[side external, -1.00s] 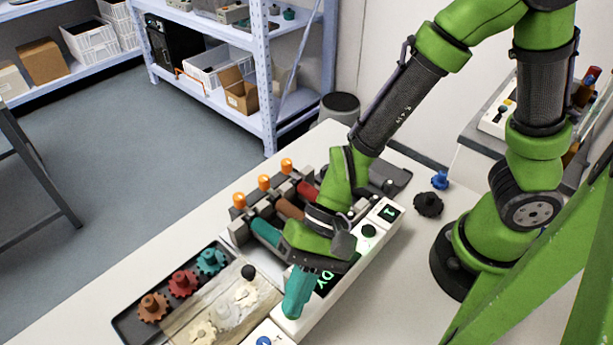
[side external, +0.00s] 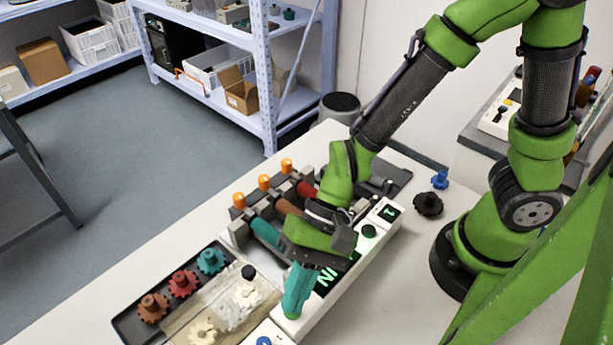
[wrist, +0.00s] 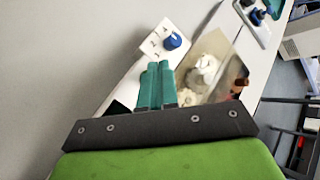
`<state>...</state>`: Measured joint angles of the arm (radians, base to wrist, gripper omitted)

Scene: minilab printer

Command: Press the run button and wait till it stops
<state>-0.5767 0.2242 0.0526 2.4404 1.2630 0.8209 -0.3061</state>
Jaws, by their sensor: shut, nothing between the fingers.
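The white machine panel (side external: 323,309) runs along the front of the bench. Its dark display (side external: 335,276) shows green letters, partly hidden by my gripper, and I can read only about "NI". My gripper (side external: 292,311) is shut and empty, its teal fingers pointing down at the near end of the panel. The fingertips look to be at or just above the surface; whatever lies directly under them is hidden, so I cannot see the run button or tell contact. A dark green round button (side external: 369,231) and a small green-lit screen (side external: 389,212) sit at the panel's far end. The shut fingers show in the wrist view (wrist: 157,70).
Behind the panel are teal, brown and red cylinders (side external: 265,231) with orange caps. A dark tray (side external: 127,329) with coloured gears lies left, beside a clear-covered area with pale gears. A box with a blue knob (wrist: 172,41) is close by. Black and blue gears (side external: 428,204) lie right.

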